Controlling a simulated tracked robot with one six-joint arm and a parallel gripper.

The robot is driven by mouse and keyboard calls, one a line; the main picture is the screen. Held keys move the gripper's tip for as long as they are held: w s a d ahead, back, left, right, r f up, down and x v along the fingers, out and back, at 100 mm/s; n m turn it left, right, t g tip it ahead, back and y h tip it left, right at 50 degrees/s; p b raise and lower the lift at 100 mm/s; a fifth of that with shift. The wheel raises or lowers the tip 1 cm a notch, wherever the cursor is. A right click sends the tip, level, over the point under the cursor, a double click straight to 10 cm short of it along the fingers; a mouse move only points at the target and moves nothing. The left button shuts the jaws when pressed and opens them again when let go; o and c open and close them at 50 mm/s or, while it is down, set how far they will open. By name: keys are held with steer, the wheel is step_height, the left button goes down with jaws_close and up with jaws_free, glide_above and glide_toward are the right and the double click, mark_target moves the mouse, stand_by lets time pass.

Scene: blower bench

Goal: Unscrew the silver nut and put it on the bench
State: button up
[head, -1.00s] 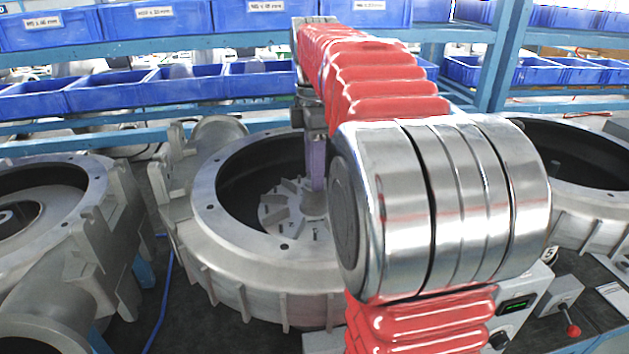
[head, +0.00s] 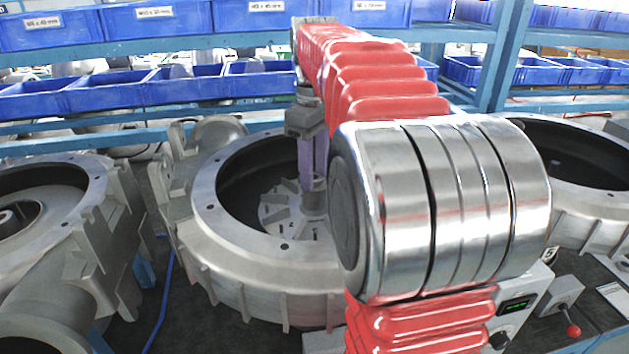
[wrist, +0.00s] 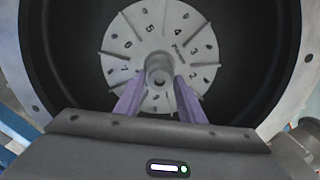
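In the wrist view, the round grey impeller (wrist: 137,40) with numbered vanes sits inside the dark blower housing. A grey cylindrical piece (wrist: 159,68) with a dark round end stands at its centre. I cannot tell the silver nut apart from this hub. My gripper (wrist: 159,82) has its two purple fingers apart, one on each side of the central piece, with small gaps showing. In the head view, my gripper (head: 314,188) reaches down into the middle housing, its tips at the impeller (head: 285,208) hub. My arm hides the housing's right side.
The middle housing's metal rim (head: 205,195) surrounds my gripper. Other housings stand at left (head: 95,180) and right (head: 590,205). A control box with a green display (head: 516,306) and a red-knobbed lever (head: 573,330) are at front right. Blue bins (head: 110,90) line the shelves behind.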

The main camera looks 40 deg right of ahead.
steer(key=m, duration=0.4)
steer(key=shift+m, duration=2.8)
steer(key=shift+c, duration=0.5)
steer(key=c, duration=0.8)
steer(key=n, duration=0.6)
steer(key=shift+a+n, duration=0.1)
steer(key=shift+n, duration=0.2)
jaws_close()
steer(key=n, duration=0.5)
steer(key=shift+n, duration=0.4)
steer(key=n, duration=0.6)
steer(key=shift+n, duration=0.3)
steer(key=n, duration=0.6)
